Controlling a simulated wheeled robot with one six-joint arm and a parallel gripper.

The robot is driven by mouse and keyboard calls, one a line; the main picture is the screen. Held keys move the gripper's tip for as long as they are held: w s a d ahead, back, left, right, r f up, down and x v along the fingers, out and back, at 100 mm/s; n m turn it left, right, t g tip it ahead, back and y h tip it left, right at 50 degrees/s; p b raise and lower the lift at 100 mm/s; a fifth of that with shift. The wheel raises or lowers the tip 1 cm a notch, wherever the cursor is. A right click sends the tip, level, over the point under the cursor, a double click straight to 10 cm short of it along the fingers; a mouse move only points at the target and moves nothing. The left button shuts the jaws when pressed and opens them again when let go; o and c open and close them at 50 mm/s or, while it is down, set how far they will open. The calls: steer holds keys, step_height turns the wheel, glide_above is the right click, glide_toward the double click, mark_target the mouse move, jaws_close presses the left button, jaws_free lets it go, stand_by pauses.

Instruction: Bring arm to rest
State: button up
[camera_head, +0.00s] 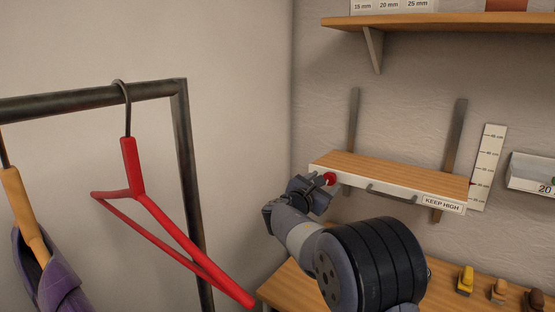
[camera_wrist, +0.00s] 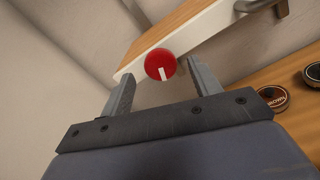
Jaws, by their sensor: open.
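My gripper (camera_head: 322,186) is at the left end of a small wooden wall shelf (camera_head: 395,171) with a white front edge. In the wrist view my gripper (camera_wrist: 160,90) has its two fingers apart, with a red round knob (camera_wrist: 160,64) between or just beyond their tips. The knob carries a white mark and sits on the shelf's white front. The red knob also shows in the head view (camera_head: 330,179), close to the fingers. Whether the fingers touch it I cannot tell. My arm reaches up from the lower middle.
A dark metal rail (camera_head: 90,98) with a red hanger (camera_head: 135,170) and a purple garment (camera_head: 60,285) stands at left. A wooden bench (camera_head: 290,285) with several small items lies below the shelf. A higher shelf (camera_head: 450,22) is above. A metal handle (camera_head: 390,195) juts from the lower shelf's front.

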steer(key=shift+x, duration=1.2)
steer(key=shift+w+d+f, duration=0.1)
steer(key=shift+w, duration=0.05)
steer(key=shift+m, duration=0.3)
